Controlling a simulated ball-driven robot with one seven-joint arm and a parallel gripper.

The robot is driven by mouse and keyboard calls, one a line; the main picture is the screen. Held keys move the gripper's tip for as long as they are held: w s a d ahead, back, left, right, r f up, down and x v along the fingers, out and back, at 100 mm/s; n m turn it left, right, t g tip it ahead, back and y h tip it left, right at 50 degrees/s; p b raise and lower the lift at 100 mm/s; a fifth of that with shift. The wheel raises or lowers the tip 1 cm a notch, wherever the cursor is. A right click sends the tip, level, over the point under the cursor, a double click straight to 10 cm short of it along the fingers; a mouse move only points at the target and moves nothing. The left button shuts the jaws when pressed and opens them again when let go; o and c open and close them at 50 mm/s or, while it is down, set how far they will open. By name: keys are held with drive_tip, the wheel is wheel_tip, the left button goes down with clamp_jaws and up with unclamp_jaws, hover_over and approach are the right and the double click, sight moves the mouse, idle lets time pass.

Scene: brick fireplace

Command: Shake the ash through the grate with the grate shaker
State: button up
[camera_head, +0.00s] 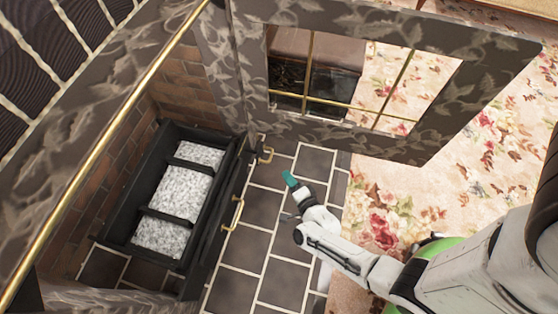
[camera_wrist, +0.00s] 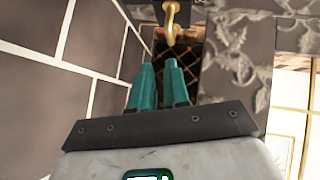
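The black grate (camera_head: 128,190) stands in the fireplace at the left of the head view, with pale grey ash (camera_head: 165,195) between its dark crossbars. I cannot tell which is the grate shaker. My gripper (camera_head: 288,177) has teal fingers and is over the tiled hearth, just right of the far handle and apart from it. In the wrist view a brass hook-shaped handle (camera_wrist: 171,22) is beyond the fingertips (camera_wrist: 159,68). The fingers are narrowly apart with nothing between them.
A patterned fireplace door (camera_head: 440,140) with gold-barred glass stands open beyond my gripper. A brass rail (camera_head: 105,125) crosses the left side. The dark tiled hearth (camera_head: 265,210) is clear in front of the grate. A floral carpet (camera_head: 380,190) lies to the right.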

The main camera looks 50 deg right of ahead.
sight(259, 157)
drive_tip(key=w+d+g+y+p, duration=0.1)
drive_tip(key=w+d+r+n+g+y+p, duration=0.1)
drive_tip(key=d+g+p, duration=0.1)
drive_tip(key=shift+n, duration=0.3)
clamp_jaws()
wheel_tip(259, 157, up, 9)
drive_tip(key=s+d+n+g+y+p, duration=0.2)
drive_tip(key=d+n+y+p, duration=0.1)
drive_tip(key=n+y+p, duration=0.4)
drive_tip(key=shift+m+y, duration=0.4)
drive_tip(key=shift+m, duration=0.3)
drive_tip(key=b+x, duration=0.3)
drive_tip(key=x, duration=0.2)
drive_tip(key=b+x, duration=0.3)
drive_tip(key=x, duration=0.1)
drive_tip(key=shift+a+f, duration=0.35)
drive_tip(key=shift+f, duration=0.05)
drive_tip(key=shift+w+a+r+b, duration=0.1)
drive_tip(key=shift+w+a+b, duration=0.15)
drive_tip(key=shift+w, duration=0.45)
drive_tip(key=shift+w+a+b, duration=0.2)
drive_tip(key=shift+w+a, duration=0.05)
drive_tip(key=shift+w, duration=0.4)
drive_tip(key=shift+w+a+r+b, duration=0.1)
drive_tip(key=shift+w+a+b, duration=0.15)
drive_tip(key=shift+w, duration=0.45)
